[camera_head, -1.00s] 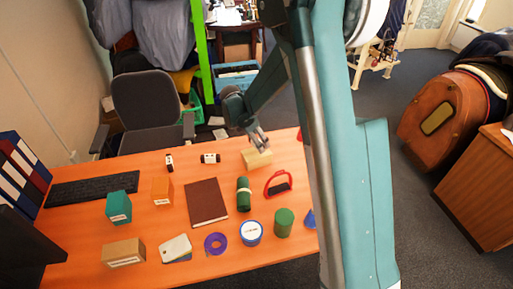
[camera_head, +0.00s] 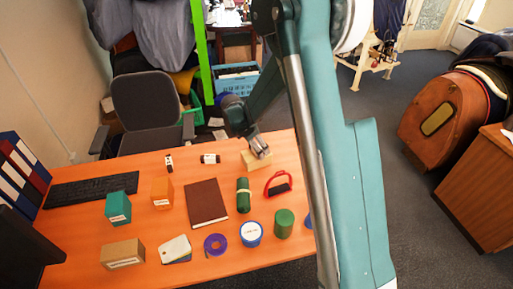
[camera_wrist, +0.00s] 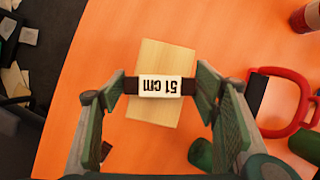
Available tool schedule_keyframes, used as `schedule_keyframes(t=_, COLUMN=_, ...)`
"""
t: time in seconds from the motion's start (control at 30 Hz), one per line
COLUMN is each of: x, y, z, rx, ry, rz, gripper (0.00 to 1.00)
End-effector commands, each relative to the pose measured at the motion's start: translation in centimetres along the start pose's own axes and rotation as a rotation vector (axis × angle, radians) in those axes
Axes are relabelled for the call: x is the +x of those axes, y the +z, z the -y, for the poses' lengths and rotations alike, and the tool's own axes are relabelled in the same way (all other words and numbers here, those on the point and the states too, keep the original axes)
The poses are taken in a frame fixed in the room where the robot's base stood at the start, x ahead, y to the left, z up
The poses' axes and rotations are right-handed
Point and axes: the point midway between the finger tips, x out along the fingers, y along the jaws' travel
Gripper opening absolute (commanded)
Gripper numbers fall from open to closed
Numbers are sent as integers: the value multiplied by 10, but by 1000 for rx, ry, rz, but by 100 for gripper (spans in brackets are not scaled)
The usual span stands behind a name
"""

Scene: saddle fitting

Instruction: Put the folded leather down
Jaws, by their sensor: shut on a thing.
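The folded leather (camera_wrist: 131,86) is a dark brown strip with a white label reading "51 cm", upside down in the wrist view. My gripper (camera_wrist: 160,89) is shut on it, one finger at each end. A pale wooden block (camera_wrist: 166,55) lies on the desk directly under the strip in that view. I cannot tell whether the strip touches it. In the head view my gripper (camera_head: 259,148) is over the wooden block (camera_head: 255,163) near the desk's far edge, and the strip is too small to make out.
On the orange desk (camera_head: 150,222), a red-handled tool (camera_head: 278,184) and a green roll (camera_head: 243,195) lie close to the block. A brown book (camera_head: 206,203) lies further left. Two small black-and-white items, one a cylinder (camera_head: 210,158), lie left of the block.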

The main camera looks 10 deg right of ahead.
Motion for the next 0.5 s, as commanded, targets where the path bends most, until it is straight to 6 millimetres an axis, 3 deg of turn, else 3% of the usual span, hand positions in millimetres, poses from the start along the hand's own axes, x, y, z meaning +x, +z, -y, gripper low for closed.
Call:
schedule_keyframes(t=0.2, x=3, y=-1, z=0, rx=0, ry=0, rz=0, gripper=46)
schedule_keyframes(t=0.23, x=4, y=-1, z=0, rx=0, ry=0, rz=0, gripper=62)
schedule_keyframes(t=0.33, x=3, y=-1, z=0, rx=0, ry=0, rz=0, gripper=75)
schedule_keyframes(t=0.5, x=3, y=-1, z=0, rx=0, ry=0, rz=0, gripper=75)
